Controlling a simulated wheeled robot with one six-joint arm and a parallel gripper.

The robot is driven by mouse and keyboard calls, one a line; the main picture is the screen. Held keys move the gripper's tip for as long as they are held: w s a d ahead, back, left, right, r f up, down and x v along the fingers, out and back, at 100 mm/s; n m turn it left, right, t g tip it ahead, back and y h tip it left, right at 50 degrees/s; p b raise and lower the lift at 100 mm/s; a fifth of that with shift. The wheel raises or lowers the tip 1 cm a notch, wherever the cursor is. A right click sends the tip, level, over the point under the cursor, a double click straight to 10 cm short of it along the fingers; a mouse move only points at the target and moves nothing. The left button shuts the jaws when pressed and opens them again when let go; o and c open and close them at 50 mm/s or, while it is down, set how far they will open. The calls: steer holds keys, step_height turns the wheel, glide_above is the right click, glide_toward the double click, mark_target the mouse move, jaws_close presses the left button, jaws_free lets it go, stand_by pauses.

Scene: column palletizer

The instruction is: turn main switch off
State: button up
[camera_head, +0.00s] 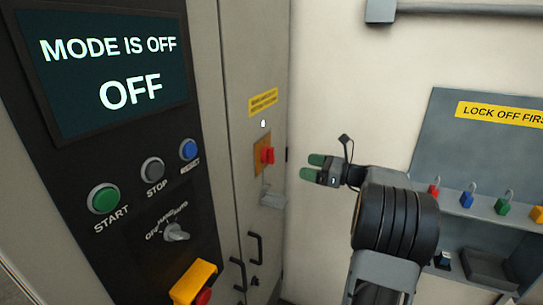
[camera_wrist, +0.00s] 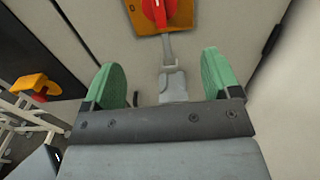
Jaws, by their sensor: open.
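The main switch is a red rotary handle (camera_head: 267,155) on a yellow-orange plate (camera_head: 259,158), mounted on the grey cabinet's side door. In the wrist view the red handle (camera_wrist: 158,8) is cut off by the top edge; it looks roughly upright, with an "O" mark on the plate (camera_wrist: 182,17) to its left. My gripper (camera_head: 312,167) has green fingertips and is to the right of the switch, apart from it. In the wrist view my gripper (camera_wrist: 164,80) is open and empty, with the handle beyond and above the gap between its fingers.
A grey bracket (camera_head: 272,196) sticks out below the switch. Black door handles (camera_head: 255,247) are lower. The control panel at left has a screen (camera_head: 110,70) reading "MODE IS OFF / OFF". A lockout board (camera_head: 480,150) with coloured padlocks stands right, behind my arm.

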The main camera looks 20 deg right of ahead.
mark_target(274, 159)
steer(key=p+x, duration=0.3)
steer(key=x, duration=1)
steer(key=shift+c, duration=0.2)
steer(key=c, duration=0.8)
